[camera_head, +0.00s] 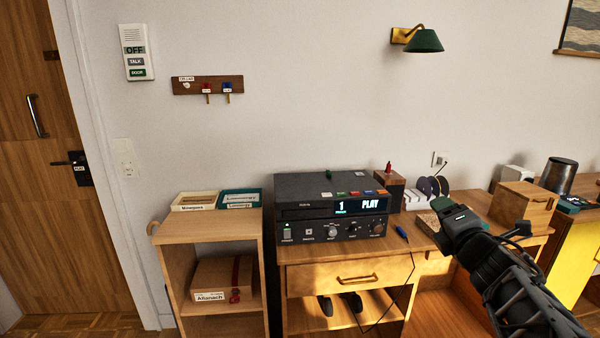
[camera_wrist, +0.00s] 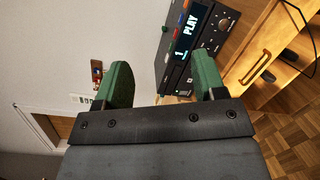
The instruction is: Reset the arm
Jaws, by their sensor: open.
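My gripper (camera_head: 444,214) is at the end of my dark arm, which reaches in from the lower right in the head view. It is above the right part of the wooden desk, to the right of the black player. In the wrist view my gripper (camera_wrist: 163,82) shows two green fingers set wide apart with nothing between them. Beyond the fingers, the black player's front (camera_wrist: 187,45) appears tilted, with its display reading "1 PLAY".
The black player (camera_head: 330,188) stands on the wooden desk. A small shelf (camera_head: 208,228) with trays is at left. A wooden box (camera_head: 523,205) stands close right of my gripper. A green wall lamp (camera_head: 424,41) hangs above. The wall between is clear.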

